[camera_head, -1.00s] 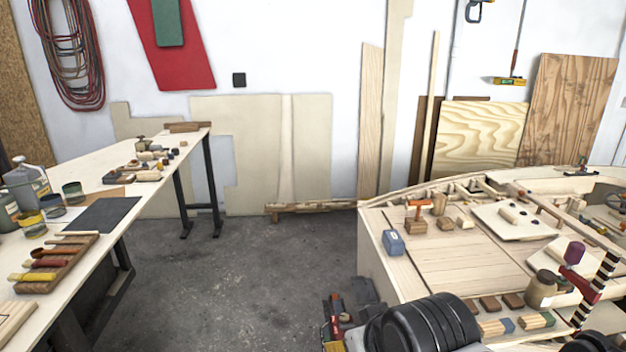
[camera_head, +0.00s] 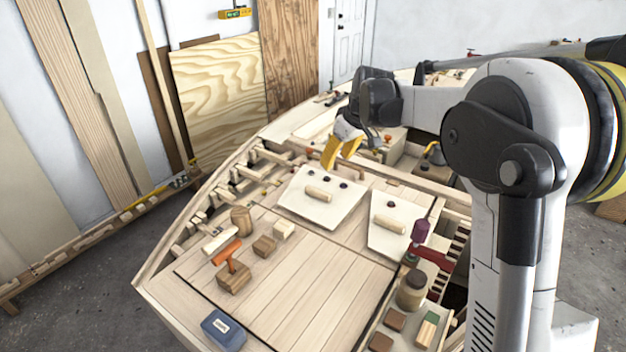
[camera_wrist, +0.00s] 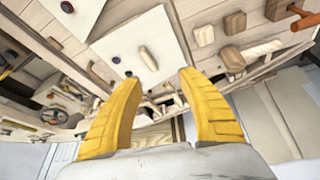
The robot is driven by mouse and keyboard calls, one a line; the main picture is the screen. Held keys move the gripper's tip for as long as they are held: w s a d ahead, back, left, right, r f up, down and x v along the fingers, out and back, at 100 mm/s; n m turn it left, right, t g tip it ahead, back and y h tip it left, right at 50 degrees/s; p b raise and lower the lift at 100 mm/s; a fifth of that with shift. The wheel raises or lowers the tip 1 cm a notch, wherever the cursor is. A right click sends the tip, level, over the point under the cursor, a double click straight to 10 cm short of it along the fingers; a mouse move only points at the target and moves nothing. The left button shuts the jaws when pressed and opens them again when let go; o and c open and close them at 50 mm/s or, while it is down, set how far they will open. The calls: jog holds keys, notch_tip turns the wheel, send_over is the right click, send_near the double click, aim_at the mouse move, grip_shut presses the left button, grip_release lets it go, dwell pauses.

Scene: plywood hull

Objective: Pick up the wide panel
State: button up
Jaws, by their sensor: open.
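The wide panel (camera_head: 298,203) is a pale board with a wooden grip bar and dark knobs, lying on the hull's deck. It also shows between and beyond my fingers in the wrist view (camera_wrist: 165,40). A narrower pale panel (camera_head: 385,243) with its own grip bar lies to its right. My gripper (camera_head: 343,154) has yellow fingers, open and empty. It is just past the wide panel's far edge in the head view, apart from its grip bar.
On the deck are an orange-handled tool (camera_head: 228,250), wooden blocks (camera_head: 264,246), a blue box (camera_head: 222,329) and a brown jar (camera_head: 411,290). A purple-topped red tool (camera_head: 430,255) stands right of the narrower panel. Sheets of wood (camera_head: 215,95) lean on the wall.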

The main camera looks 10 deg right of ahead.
jog(key=w+f+n+p, duration=0.1)
jog(key=w+f, duration=0.3)
jog(key=w, duration=0.2)
jog(key=n+g+y+p, duration=0.1)
jog(key=n, duration=0.1)
send_near(320, 191)
jog(key=x, duration=0.1)
jog(key=b+x, duration=0.1)
jog(key=x, duration=0.3)
jog(key=shift+w+d+f, duration=0.2)
jog(key=shift+d+f, duration=0.05)
jog(key=shift+d, duration=0.1)
jog(key=b+x, duration=0.2)
jog(key=x, duration=0.1)
jog(key=b+x, duration=0.1)
jog(key=x, duration=0.1)
jog(key=shift+s+a+f, duration=0.1)
jog(key=shift+a, duration=0.3)
jog(key=shift+s, duration=0.1)
grip_shut()
